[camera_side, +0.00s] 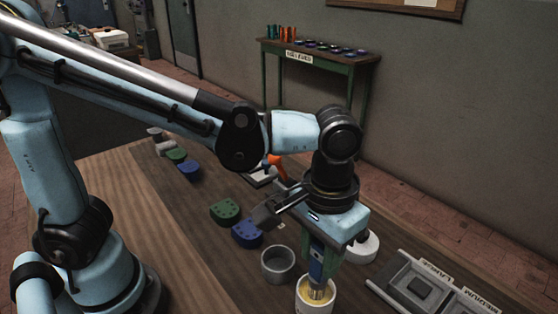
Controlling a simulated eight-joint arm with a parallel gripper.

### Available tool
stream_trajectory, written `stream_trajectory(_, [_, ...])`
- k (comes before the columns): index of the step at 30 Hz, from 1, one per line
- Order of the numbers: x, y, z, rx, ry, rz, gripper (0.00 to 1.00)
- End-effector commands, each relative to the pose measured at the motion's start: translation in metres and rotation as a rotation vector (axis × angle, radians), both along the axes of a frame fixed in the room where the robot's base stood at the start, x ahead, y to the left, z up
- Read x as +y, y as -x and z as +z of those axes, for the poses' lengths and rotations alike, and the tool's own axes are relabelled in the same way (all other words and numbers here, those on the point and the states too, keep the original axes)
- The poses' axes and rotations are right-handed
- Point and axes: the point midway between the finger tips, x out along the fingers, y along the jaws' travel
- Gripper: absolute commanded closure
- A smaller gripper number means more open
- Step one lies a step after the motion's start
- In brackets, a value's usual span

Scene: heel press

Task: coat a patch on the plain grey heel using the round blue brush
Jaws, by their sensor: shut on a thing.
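My gripper (322,256) is shut on the blue brush (317,270), which points straight down. The brush's bristle end is inside the mouth of a white cup (301,301) with yellowish contents, at the front edge of the picture. Whether the bristles touch the contents I cannot tell. I cannot clearly pick out the plain grey heel. A small pale grey piece (165,148) lies at the far left of the table, too small to identify. A green heel (225,212) and a blue heel (247,233), both with dark dots, lie left of my gripper.
An empty-looking grey cup (278,265) stands just left of the white cup. A white round object (362,247) is partly hidden behind my gripper. A labelled grey tray (397,268) lies at right. An orange tool (277,166) is behind my wrist. The left tabletop is clear.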

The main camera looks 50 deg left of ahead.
Motion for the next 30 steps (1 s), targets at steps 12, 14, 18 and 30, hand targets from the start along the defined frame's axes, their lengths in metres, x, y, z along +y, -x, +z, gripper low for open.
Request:
stream_trajectory(12, [0.0, 0.0, -0.002, -0.001, 0.001, 0.0, 0.97])
stream_trajectory(14, [0.0, 0.0, -0.002, -0.001, 0.0, 0.0, 0.97])
stream_trajectory(18, [0.0, 0.0, 0.003, -0.001, 0.0, 0.0, 0.97])
stream_trajectory(30, [0.0, 0.0, 0.033, 0.0, 0.0, 0.0, 0.97])
